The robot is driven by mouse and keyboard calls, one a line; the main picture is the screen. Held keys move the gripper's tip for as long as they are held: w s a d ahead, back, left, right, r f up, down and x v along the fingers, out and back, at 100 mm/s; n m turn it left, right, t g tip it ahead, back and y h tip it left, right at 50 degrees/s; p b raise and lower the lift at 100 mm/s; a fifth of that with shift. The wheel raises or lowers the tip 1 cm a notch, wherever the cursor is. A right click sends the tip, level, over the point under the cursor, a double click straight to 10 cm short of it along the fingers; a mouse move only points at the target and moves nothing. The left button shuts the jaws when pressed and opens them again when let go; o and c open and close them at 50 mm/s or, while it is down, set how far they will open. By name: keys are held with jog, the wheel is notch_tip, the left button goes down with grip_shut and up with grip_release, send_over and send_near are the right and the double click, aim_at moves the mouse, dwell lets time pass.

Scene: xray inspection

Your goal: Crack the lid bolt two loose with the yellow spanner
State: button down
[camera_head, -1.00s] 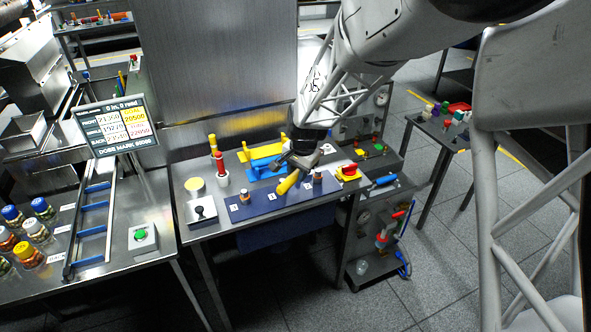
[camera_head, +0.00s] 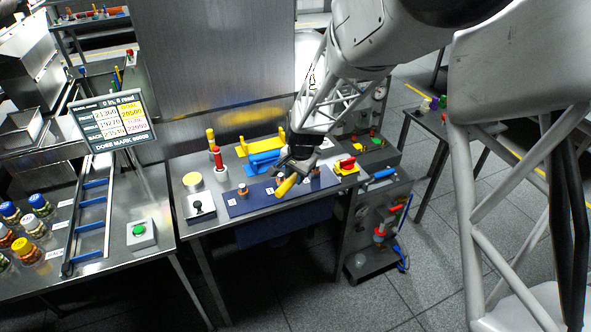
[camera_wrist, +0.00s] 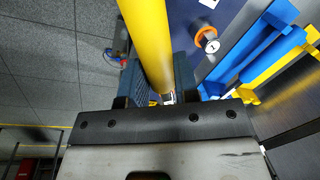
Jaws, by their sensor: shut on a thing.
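My gripper (camera_head: 292,166) is shut on the yellow spanner (camera_head: 286,186) and holds it over the blue mat (camera_head: 262,203) on the steel bench. In the wrist view the yellow handle (camera_wrist: 146,40) runs from between the jaws to the top edge; the spanner's working end is not clear in either view. One copper-coloured bolt (camera_head: 243,190) stands at the left of the mat, apart from the spanner. Another (camera_head: 315,172) stands just right of the gripper. A copper-coloured bolt (camera_wrist: 207,40) shows right of the handle in the wrist view. I cannot read which is number two.
A blue and yellow rack (camera_head: 262,160) stands behind the mat. A red-handled tool (camera_head: 218,160) and a black-knobbed plate (camera_head: 198,207) are at the left. A screen (camera_head: 112,122) stands at left.

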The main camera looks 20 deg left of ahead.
jog(key=shift+f, duration=2.65)
dwell(1.0)
jog(key=shift+d, duration=0.1)
jog(key=shift+s+d+n, duration=0.1)
jog(key=shift+d+n, duration=1.1)
jog(key=shift+d, duration=0.05)
jog(key=shift+d, duration=0.1)
jog(key=shift+d, duration=0.55)
dwell(0.4)
